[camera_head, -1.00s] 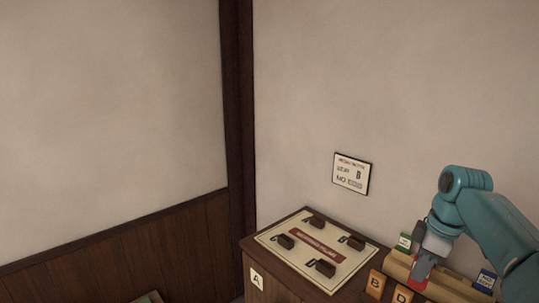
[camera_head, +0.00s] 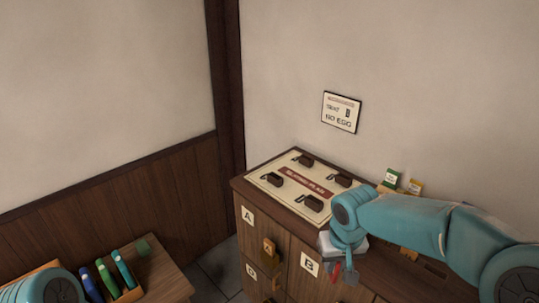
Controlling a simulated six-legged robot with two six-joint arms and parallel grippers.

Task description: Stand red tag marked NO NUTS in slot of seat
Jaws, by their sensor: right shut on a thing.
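My right gripper (camera_head: 344,268) is at the lower middle, in front of the cabinet, pointing down. It is shut on a red tag (camera_head: 336,271), of which only a small part shows; its lettering cannot be read. A cream board (camera_head: 265,187) with a red centre label lies on the cabinet top and carries several dark blocks, including one at the near right (camera_head: 313,203). The blocks' slots are too small to make out. The gripper is apart from the board, to the right of it and lower in the picture. My left gripper is out of view.
A wall sign (camera_head: 341,112) reads NO EGG. A green tag (camera_head: 391,177) and a yellow tag (camera_head: 415,186) stand behind my right arm. The wooden cabinet (camera_head: 290,252) has lettered fronts. A low table (camera_head: 166,277) at lower left bears blue and green objects.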

